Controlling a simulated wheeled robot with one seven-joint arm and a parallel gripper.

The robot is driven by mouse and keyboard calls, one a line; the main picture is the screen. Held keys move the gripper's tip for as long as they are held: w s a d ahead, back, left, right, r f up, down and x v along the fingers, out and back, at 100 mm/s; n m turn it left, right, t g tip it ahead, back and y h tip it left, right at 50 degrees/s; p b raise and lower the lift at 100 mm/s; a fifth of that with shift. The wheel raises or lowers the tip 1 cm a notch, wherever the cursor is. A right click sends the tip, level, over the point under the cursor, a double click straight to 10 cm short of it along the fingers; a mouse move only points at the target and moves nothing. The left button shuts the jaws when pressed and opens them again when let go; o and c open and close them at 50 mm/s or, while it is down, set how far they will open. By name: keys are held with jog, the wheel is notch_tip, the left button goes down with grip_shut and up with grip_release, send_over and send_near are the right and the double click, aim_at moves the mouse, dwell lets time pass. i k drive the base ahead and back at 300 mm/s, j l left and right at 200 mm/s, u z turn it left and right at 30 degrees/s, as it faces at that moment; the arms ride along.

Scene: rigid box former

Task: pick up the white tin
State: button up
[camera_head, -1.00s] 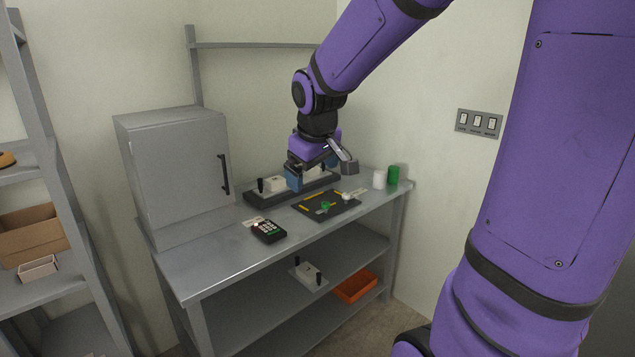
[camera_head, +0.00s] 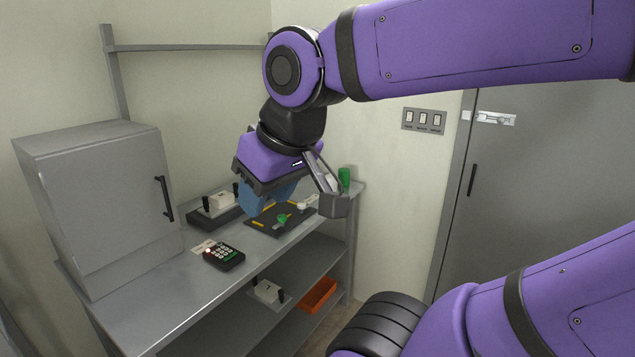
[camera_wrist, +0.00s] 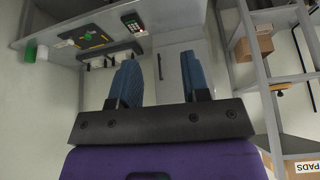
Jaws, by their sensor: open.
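The white tin (camera_wrist: 41,53) stands at the end of the workbench, beside a green tin (camera_wrist: 30,51), at the upper left of the wrist view. My gripper (camera_head: 298,200) is raised in front of the bench, nearer the camera than the tins. In the wrist view its two blue-padded fingers (camera_wrist: 158,68) are spread apart with nothing between them.
A dark mat (camera_head: 270,222) with small yellow, green and white items lies on the bench. A black keypad device (camera_head: 224,256) sits nearer. A grey cabinet (camera_head: 95,205) stands at the left. An orange bin (camera_head: 318,294) is on the lower shelf. A grey door (camera_head: 540,170) is at the right.

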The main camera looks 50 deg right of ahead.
aim_at(331, 179)
jog(key=i+z, duration=0.3)
jog(key=z, duration=0.15)
jog(key=i+j+z, duration=0.2)
jog(key=z, duration=1.05)
